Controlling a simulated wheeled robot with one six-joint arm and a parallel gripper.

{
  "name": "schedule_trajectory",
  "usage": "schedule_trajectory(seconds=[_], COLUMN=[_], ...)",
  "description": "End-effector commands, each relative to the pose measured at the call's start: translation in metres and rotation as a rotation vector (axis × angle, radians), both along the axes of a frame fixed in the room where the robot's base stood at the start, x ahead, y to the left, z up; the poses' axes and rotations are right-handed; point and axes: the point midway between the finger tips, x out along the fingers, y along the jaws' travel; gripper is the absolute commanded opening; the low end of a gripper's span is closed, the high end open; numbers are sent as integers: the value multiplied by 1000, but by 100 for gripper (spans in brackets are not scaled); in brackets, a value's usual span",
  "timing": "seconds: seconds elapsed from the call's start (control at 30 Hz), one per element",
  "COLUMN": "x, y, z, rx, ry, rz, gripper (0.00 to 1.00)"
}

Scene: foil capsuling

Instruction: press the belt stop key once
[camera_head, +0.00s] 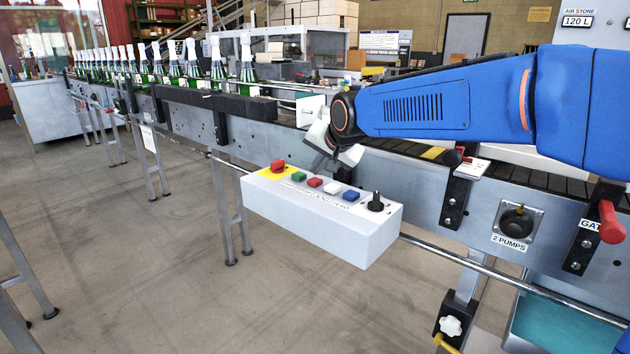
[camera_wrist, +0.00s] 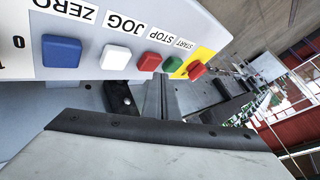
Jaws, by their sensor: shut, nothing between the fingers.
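The white control box (camera_head: 320,220) carries a row of keys on its sloped top. The belt stop key is the small red key (camera_head: 315,182), between a green key (camera_head: 299,176) and a white key (camera_head: 331,187). In the wrist view the red stop key (camera_wrist: 150,61) stands beside the label STOP. My gripper (camera_head: 320,163) is shut and empty, just behind the box's back edge near the stop key. I cannot tell the exact gap; no contact with the key is visible.
A larger red button (camera_head: 277,165) on a yellow plate sits at the box's left end. A blue key (camera_head: 350,195) and a black knob (camera_head: 376,202) are to the right. The conveyor (camera_head: 190,120) with green bottles runs behind. Floor in front is clear.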

Motion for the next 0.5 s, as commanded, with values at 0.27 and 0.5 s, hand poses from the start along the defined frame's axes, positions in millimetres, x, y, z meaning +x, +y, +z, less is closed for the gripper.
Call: schedule_trajectory(seconds=[0.27,0.5], x=[0,0], y=[0,0], z=[-7,-7], rx=[-1,0], ry=[1,0], rz=[0,0], gripper=[0,0])
